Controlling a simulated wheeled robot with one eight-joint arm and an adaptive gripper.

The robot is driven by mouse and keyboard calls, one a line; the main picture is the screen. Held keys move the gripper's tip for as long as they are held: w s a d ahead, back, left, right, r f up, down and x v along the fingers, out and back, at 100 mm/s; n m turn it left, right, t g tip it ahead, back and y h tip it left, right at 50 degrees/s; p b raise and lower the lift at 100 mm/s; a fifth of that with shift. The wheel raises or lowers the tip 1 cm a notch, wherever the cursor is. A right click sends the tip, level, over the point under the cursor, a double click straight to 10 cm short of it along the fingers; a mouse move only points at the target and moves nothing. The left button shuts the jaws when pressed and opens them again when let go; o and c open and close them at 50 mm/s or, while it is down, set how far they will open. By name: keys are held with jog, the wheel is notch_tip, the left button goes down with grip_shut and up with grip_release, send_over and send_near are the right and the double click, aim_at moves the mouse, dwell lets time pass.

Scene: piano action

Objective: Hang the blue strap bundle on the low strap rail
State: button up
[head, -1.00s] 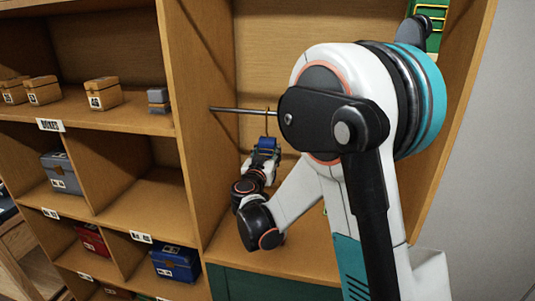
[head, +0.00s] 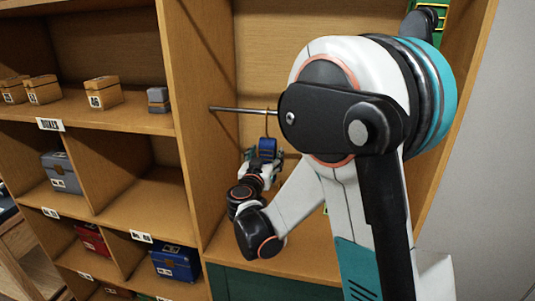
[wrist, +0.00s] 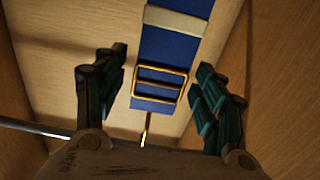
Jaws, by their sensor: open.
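The blue strap bundle (head: 267,145) hangs upright below the metal strap rail (head: 232,110) in the head view. A thin brass hook (head: 266,124) runs from the bundle up to the rail and appears to hang on it; my arm partly hides the rail there. In the wrist view the blue strap (wrist: 172,45) shows a pale band, a brass buckle (wrist: 160,83) and the hook (wrist: 145,130). My gripper (wrist: 160,98) is open, with teal fingers on both sides of the strap and visible gaps. In the head view my gripper (head: 262,162) is just below the bundle.
The rail sits inside a wooden bay, with a side panel (head: 208,150) close on the left. Cubbies on the left hold small boxes, including a blue box (head: 176,262) and a grey box (head: 60,172). Green straps (head: 432,15) show at the upper right.

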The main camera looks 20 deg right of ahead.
jog(key=v, duration=1)
jog(key=a+r+n+t+y+b, duration=0.2)
jog(key=a+r+n+t+y, duration=0.35)
jog(key=r, duration=0.45)
jog(key=s+a+f+n+g+y, duration=0.1)
jog(key=s+a+n+g+y, duration=0.2)
jog(key=s+a+y, duration=0.3)
jog(key=s+d+f+m+g+b, duration=0.1)
jog(key=s+d+f+g, duration=0.3)
jog(key=s+f, duration=0.4)
jog(key=s+d+f+g+h+b, duration=0.1)
jog(key=s+d+f+g+b, duration=0.1)
jog(key=s+d+f+g, duration=0.3)
jog(key=s+f+g, duration=0.1)
jog(key=s+f, duration=0.3)
jog(key=s, duration=0.4)
jog(key=shift+s+f+m, duration=0.3)
jog(key=shift+f+m, duration=0.05)
